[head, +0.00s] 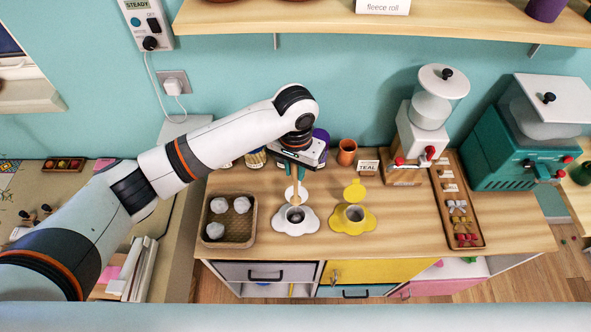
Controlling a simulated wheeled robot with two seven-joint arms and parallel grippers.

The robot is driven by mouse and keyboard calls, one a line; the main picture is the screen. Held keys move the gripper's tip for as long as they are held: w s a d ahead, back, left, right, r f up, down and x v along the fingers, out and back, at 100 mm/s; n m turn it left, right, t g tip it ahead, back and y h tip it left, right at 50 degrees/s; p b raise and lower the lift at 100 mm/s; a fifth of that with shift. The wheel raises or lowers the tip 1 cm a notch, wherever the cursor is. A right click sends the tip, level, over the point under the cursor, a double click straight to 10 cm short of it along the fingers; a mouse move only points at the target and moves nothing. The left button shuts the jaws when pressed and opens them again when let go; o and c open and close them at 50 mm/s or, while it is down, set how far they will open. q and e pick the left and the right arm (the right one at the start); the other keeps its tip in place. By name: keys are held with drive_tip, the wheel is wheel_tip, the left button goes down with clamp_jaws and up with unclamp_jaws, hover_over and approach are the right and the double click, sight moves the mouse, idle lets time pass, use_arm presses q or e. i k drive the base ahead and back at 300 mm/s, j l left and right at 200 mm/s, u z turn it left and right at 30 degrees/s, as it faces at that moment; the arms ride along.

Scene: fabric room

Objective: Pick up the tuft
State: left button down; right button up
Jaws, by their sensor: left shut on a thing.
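My left gripper (299,173) is above the white cloud-shaped dish (306,226) on the wooden counter. It is shut on a thin tan stick-like thing (296,186), which points down towards the dish's dark round opening. I cannot tell whether its lower end touches the dish. Several white fluffy lumps, which look like tufts, lie in a woven tray (250,233) left of the dish; one tuft (214,231) is at its front left. My right gripper is not in view.
A yellow cloud-shaped dish (342,227) with a raised yellow lid (356,189) stands to the right. Beyond it are a white dispenser (420,142), a long wooden tray (449,188) of small bows and a teal machine (500,150). A shelf (380,25) runs above.

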sight(215, 231)
drive_tip(key=u, duration=0.95)
